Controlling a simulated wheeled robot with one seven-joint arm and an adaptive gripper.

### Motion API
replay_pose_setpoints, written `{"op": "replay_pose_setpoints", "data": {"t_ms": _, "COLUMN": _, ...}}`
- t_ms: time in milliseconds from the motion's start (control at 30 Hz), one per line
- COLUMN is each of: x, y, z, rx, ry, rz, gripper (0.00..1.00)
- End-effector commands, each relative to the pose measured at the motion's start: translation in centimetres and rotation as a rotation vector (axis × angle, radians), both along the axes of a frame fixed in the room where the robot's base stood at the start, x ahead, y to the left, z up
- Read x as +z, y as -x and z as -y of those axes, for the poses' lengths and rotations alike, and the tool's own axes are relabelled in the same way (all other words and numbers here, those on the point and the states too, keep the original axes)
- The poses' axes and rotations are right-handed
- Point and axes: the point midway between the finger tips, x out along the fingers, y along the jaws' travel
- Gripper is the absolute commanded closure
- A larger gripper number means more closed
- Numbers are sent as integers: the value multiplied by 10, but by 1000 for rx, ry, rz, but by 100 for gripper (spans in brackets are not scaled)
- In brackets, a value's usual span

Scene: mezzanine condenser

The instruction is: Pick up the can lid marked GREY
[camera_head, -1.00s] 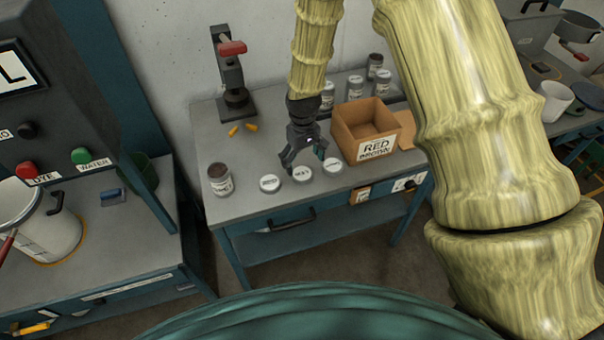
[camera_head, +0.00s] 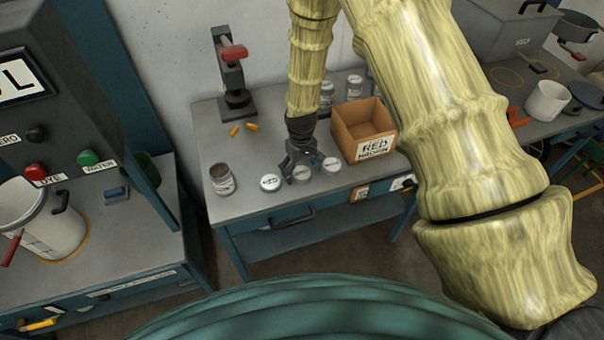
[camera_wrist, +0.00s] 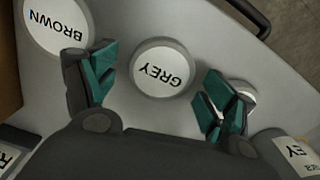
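The white round lid marked GREY (camera_wrist: 162,68) lies flat on the grey table, in the middle of the wrist view. In the head view it is the middle one of three lids (camera_head: 303,174), partly hidden by my gripper. My gripper (camera_head: 301,165) is over it, pointing down, with fingers spread. In the wrist view my gripper (camera_wrist: 158,88) shows teal fingertips, one on each side of the GREY lid, with gaps and nothing held. I cannot tell the exact height of the fingertips above the table.
The BROWN lid (camera_wrist: 58,24) lies beside one finger; another lid (camera_head: 270,182) is partly hidden behind the other finger in the wrist view. A labelled can (camera_head: 222,180) stands left of the lids. A cardboard box (camera_head: 363,130) stands close behind, to the right. The table front is clear.

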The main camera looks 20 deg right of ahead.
Motion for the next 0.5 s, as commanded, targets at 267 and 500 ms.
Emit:
{"op": "replay_pose_setpoints", "data": {"t_ms": 267, "x": 0, "y": 0, "z": 0, "rx": 0, "ry": 0, "rz": 0, "gripper": 59}}
{"op": "replay_pose_setpoints", "data": {"t_ms": 500, "x": 0, "y": 0, "z": 0, "rx": 0, "ry": 0, "rz": 0, "gripper": 60}}
